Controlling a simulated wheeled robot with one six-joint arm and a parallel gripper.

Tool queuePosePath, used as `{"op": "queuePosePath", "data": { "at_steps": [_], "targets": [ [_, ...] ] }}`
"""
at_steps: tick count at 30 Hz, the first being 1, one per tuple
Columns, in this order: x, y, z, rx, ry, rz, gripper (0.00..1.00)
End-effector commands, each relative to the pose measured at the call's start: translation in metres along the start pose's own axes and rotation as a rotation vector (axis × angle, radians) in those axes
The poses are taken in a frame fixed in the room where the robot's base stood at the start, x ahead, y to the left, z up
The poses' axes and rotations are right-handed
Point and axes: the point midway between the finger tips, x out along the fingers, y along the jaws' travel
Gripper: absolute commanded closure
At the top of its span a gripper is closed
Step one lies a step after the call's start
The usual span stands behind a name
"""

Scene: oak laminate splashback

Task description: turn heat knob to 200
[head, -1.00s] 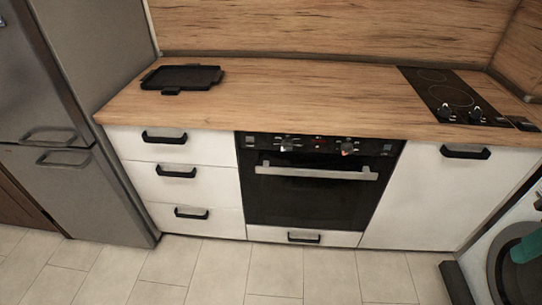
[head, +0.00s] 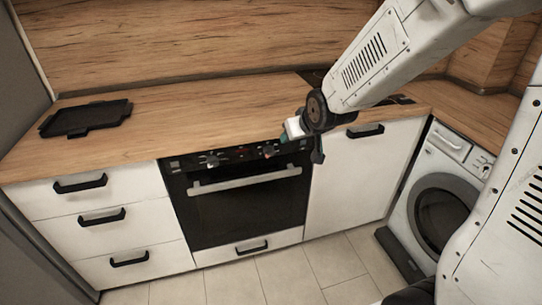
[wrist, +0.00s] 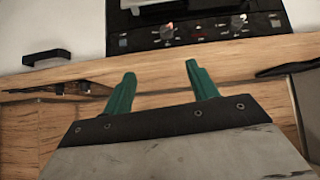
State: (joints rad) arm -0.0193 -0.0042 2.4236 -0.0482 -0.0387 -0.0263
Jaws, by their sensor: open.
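The black oven control panel (head: 240,155) has two round knobs, a left one (head: 212,159) and a right one (head: 268,151). I cannot tell which sets heat, and their markings are too small to read. My gripper (head: 285,135) is in front of the counter edge near the right knob in the head view. In the wrist view my gripper's green fingers (wrist: 160,72) are spread and empty. There, beyond the fingertips and apart from them, show one knob (wrist: 168,32) and another (wrist: 241,21). The wrist view appears upside down.
The oven door handle (head: 245,180) runs below the panel. The wooden counter (head: 190,120) overhangs above it, with a black tray (head: 86,118) at the left. A cupboard handle (head: 365,131) and a washing machine (head: 440,195) are to the right. The floor in front is clear.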

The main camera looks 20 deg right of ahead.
Motion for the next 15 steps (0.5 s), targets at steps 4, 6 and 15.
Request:
{"op": "queuePosePath", "data": {
  "at_steps": [4, 6, 15],
  "targets": [
    [0.069, -0.001, -0.009, -0.022, 0.154, 0.013, 0.42],
    [0.097, -0.003, -0.010, -0.033, 0.233, 0.016, 0.42],
    [0.185, -0.013, 0.017, -0.070, 0.566, 0.037, 0.42]
  ]
}}
